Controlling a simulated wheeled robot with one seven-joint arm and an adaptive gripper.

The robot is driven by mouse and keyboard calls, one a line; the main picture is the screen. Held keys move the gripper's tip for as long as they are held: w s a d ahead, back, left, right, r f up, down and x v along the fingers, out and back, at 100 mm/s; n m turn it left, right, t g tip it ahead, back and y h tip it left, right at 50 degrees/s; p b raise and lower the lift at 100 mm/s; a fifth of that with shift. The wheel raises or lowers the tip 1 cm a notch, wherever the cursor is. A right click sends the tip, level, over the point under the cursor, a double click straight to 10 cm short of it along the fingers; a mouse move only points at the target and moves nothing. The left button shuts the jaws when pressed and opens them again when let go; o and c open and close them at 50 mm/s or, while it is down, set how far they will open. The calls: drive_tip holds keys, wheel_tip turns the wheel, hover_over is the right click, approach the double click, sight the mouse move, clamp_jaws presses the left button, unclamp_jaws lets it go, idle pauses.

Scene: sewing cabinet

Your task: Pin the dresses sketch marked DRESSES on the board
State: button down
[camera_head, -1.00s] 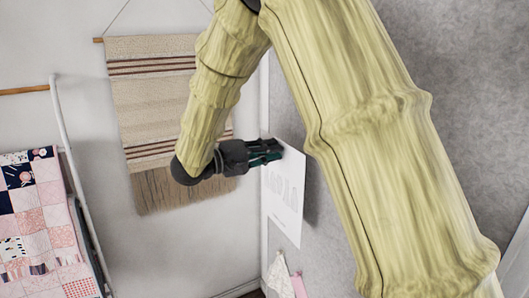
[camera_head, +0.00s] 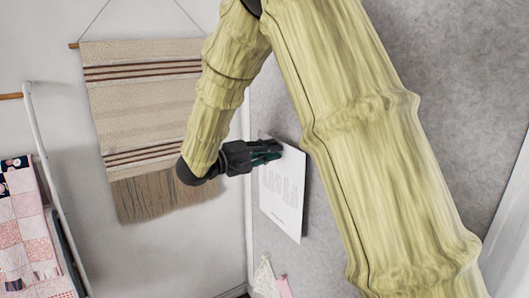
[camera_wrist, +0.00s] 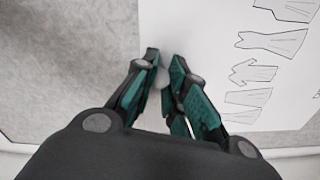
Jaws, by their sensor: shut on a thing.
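The dresses sketch (camera_head: 283,200) is a white sheet with faint grey outlines, seen at a slant close to the grey board (camera_head: 451,60). In the wrist view the sketch (camera_wrist: 200,25) shows several black outline drawings of garments; I cannot read a DRESSES mark. My gripper (camera_head: 278,150) is shut at the sheet's upper part in the head view. In the wrist view my gripper (camera_wrist: 164,62) has its fingers at one edge of the sheet, with a small pale patch between them. I cannot tell whether the sheet touches the board. My arm hides much of the board.
A fringed woven hanging (camera_head: 150,110) is on the left wall. A pink patchwork quilt (camera_head: 22,240) hangs on a rack at the far left. Small white and pink pieces (camera_head: 270,280) show low on the board below the sketch.

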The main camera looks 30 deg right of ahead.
drive_tip(key=shift+d, duration=2.15)
drive_tip(key=c, duration=1.4)
unclamp_jaws()
drive_tip(key=shift+o, duration=0.2)
